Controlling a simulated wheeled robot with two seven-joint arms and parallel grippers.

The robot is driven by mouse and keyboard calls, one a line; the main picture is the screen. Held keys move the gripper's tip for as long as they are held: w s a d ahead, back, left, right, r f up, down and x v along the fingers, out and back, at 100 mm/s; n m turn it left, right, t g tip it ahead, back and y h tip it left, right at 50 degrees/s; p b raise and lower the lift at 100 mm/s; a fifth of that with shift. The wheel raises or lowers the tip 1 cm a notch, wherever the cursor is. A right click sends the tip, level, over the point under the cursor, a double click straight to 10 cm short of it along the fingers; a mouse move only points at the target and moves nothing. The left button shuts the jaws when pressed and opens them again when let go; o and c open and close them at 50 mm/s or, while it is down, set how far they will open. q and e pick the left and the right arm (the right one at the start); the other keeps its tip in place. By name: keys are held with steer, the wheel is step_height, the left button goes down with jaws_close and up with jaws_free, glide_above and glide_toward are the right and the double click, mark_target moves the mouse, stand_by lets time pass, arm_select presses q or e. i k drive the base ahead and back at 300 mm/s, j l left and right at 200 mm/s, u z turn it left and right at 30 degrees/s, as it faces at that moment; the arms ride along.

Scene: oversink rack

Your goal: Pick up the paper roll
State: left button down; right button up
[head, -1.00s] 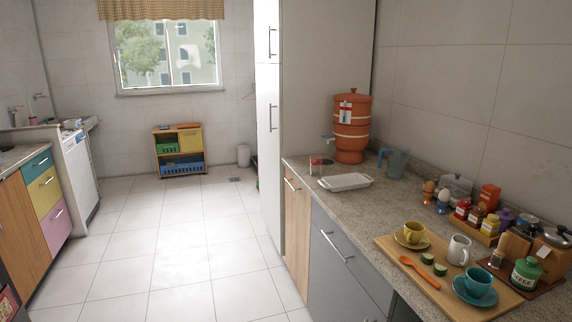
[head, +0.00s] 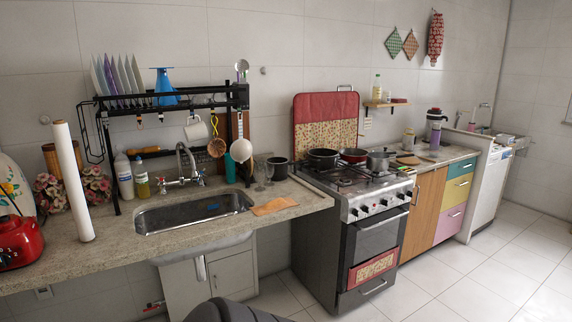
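The paper roll (head: 73,182) is a tall white cylinder. It stands upright, tilted slightly in the picture, on the stone counter to the left of the sink, near the counter's front edge. Neither gripper shows in the head view. A dark rounded shape at the bottom edge shows no gripper fingers.
A red appliance (head: 18,241) stands left of the roll, with flowers (head: 97,187) behind it. The sink (head: 192,211) and black oversink rack (head: 168,105) are to its right. Bottles, a faucet (head: 182,165) and a stove (head: 357,185) stand further right. The floor at right is clear.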

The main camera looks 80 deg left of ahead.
mark_target(62, 136)
steer(key=u, duration=3.75)
